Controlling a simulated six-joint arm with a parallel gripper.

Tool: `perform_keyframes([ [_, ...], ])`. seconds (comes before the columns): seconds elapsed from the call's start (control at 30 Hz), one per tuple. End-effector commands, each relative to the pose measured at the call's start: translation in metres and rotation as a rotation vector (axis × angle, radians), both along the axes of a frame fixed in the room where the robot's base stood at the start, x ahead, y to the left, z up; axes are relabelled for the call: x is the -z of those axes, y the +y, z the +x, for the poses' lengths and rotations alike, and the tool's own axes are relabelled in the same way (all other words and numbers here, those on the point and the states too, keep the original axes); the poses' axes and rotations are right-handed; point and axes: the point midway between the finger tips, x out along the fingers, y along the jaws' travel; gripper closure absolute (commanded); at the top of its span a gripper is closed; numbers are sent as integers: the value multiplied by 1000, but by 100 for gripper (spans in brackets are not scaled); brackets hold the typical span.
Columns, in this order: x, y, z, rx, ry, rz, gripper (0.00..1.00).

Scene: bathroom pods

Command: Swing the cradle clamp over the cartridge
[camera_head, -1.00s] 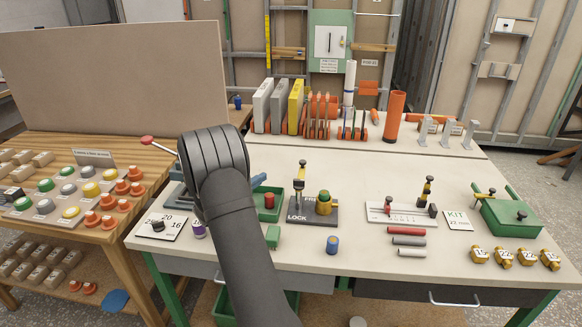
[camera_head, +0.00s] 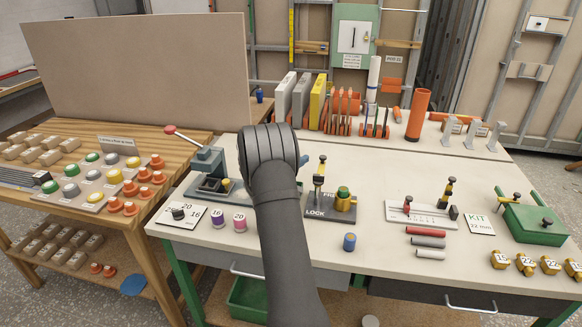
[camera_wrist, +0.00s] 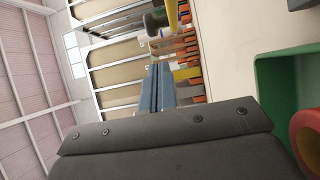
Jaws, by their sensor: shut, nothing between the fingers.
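The LOCK stand (camera_head: 318,207) is a dark base on the bench, right of my arm in the head view. My gripper (camera_wrist: 157,88) shows in the wrist view as blue-grey fingers, shut and empty.
A green tray (camera_wrist: 268,90) and a red ring-like part (camera_wrist: 308,140) are close by in the wrist view. A lever press (camera_head: 208,165) stands left; a blue cylinder (camera_head: 349,242) lies in front. A clamp gauge (camera_head: 420,217) and green box (camera_head: 530,222) are right.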

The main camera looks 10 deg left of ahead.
Motion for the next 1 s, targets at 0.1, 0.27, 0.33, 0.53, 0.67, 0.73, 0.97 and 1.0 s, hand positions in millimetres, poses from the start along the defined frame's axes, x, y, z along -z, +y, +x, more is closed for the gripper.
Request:
perform_keyframes([
  [0.1, -1, -18, 3, 3, 0, 0, 100],
  [0.27, -1, -28, 5, 0, 0, 0, 100],
  [0.33, -1, -30, 5, 0, 0, 0, 100],
  [0.53, -1, -30, 5, 0, 0, 0, 100],
  [0.67, -1, -30, 5, 1, 0, 0, 100],
  [0.73, -1, -31, 6, 5, 0, 0, 100],
  [0.97, 0, -36, 8, 68, 0, 1, 100],
  [1.0, 0, -38, 9, 89, -1, 1, 100],
])
